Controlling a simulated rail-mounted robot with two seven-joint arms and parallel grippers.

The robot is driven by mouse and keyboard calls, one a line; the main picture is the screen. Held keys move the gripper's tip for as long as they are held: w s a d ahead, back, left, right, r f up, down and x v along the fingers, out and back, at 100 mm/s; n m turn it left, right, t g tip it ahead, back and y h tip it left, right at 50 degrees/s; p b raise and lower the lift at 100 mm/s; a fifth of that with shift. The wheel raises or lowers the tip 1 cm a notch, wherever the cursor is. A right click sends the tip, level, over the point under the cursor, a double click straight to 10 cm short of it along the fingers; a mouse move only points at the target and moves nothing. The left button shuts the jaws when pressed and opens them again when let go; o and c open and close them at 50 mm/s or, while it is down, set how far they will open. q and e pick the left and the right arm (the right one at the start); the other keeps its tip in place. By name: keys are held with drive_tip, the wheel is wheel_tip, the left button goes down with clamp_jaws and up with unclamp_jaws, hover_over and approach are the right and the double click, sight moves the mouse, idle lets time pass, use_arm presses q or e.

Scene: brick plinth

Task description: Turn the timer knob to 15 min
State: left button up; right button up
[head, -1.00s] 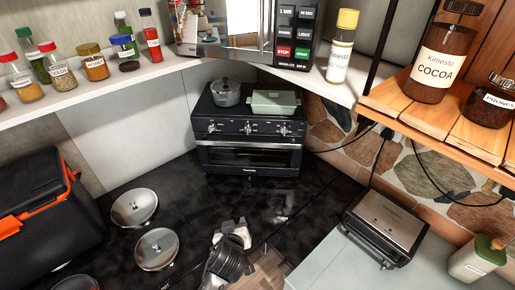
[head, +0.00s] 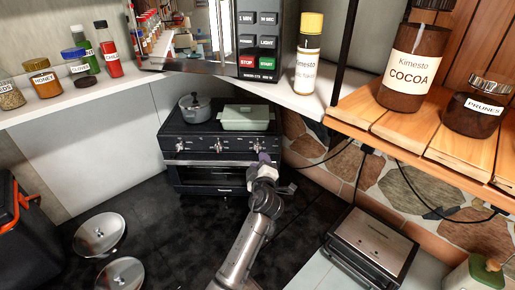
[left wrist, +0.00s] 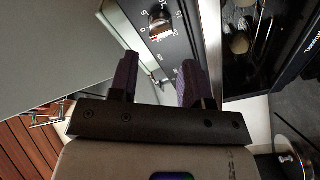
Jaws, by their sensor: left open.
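The black toaster oven (head: 215,170) stands in the back corner with three silver knobs along its front panel. The right-hand knob (head: 259,146) is close to my left gripper (head: 264,164), which is in front of the oven's right side. In the left wrist view a silver dial knob (left wrist: 160,20), ringed by white numerals including 5, 15 and 20, lies beyond the fingertips. My left gripper (left wrist: 158,68) is open there, with dark purple fingers apart and not around that knob. The knob's exact setting is too small to read. My right gripper does not show.
A grey pot (head: 196,107) and a pale green dish (head: 246,117) sit on top of the oven. A sandwich press (head: 373,248) stands at the lower right. The dark counter before the oven's left half is clear.

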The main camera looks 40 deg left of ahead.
sight(258, 150)
use_arm(q)
drive_tip(key=shift+p+x, duration=0.7)
drive_tip(key=shift+x, duration=2.8)
drive_tip(key=shift+c, duration=0.2)
